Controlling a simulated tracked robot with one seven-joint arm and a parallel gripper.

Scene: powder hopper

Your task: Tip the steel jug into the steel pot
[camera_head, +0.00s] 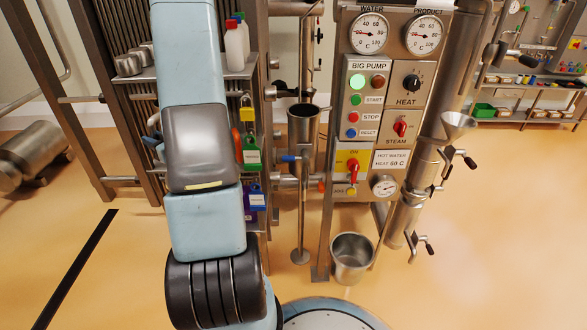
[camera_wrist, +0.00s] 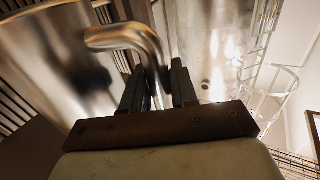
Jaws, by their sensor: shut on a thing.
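In the wrist view my gripper (camera_wrist: 158,78) is shut on the bent handle (camera_wrist: 128,36) of the steel jug (camera_wrist: 50,60). The jug's shiny wall fills the left of that view; its mouth and contents are not visible. In the head view my arm hides the gripper, and I cannot make out the jug. An open steel pot (camera_head: 352,262) stands low at the foot of the control panel in the head view, right of my arm. Its inside looks empty. I cannot tell the distance between jug and pot.
A control panel (camera_head: 391,90) with gauges and buttons stands above the pot. Another open steel vessel (camera_head: 303,128) is among pipes left of the panel. A steel pipe with a funnel (camera_head: 458,124) stands at the right. Open floor (camera_head: 500,230) lies further right.

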